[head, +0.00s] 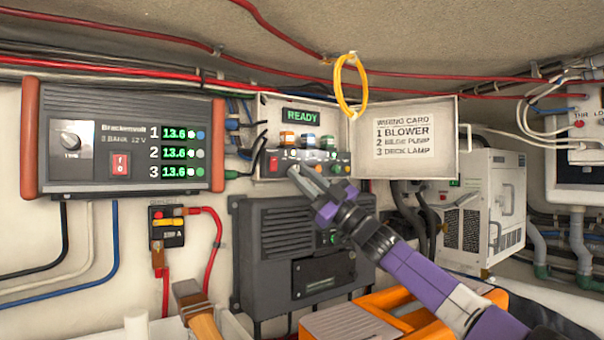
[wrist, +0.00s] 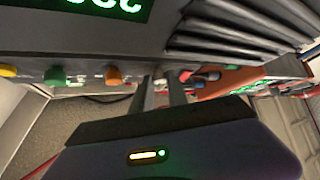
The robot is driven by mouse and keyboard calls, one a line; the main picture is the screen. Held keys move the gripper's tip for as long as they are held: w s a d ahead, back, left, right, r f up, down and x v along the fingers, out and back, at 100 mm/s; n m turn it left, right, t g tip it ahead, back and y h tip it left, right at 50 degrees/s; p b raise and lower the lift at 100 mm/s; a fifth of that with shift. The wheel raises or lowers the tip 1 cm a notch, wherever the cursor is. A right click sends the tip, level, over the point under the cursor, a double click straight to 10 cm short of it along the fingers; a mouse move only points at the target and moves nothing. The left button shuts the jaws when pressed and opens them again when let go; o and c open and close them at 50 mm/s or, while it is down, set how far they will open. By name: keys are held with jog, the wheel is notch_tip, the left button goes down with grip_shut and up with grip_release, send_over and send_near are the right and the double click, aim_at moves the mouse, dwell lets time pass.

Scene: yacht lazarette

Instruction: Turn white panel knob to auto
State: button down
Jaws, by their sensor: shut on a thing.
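The open white panel box (head: 262,104) hangs on the wall in the middle of the head view. A green READY display (head: 302,116) is at its top. My gripper (head: 292,172) reaches its lower control row from below right. In the wrist view, the gripper fingers (wrist: 163,94) close around a small pale part of that row, seemingly a knob. The fingers hide most of it, so its pointer and any AUTO mark cannot be read. An orange control (wrist: 114,75) and a green one (wrist: 55,76) sit on one side of the fingers, a red one (wrist: 185,75) on the other.
The open door with a wiring card (head: 405,138) is right of the box. A yellow loop (head: 351,85) hangs above. A battery charger (head: 125,110) with a dial is at left. A dark grey unit (head: 262,250) is below. An orange case (head: 375,322) is in front.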

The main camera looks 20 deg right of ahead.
jog(key=c, duration=1.3)
grip_release()
jog(key=b+v, duration=0.2)
jog(key=v, duration=0.5)
jog(key=shift+s+d+f+b, duration=0.2)
jog(key=shift+s+b, duration=0.05)
jog(key=shift+b, duration=0.1)
jog(key=shift+s+d, duration=0.1)
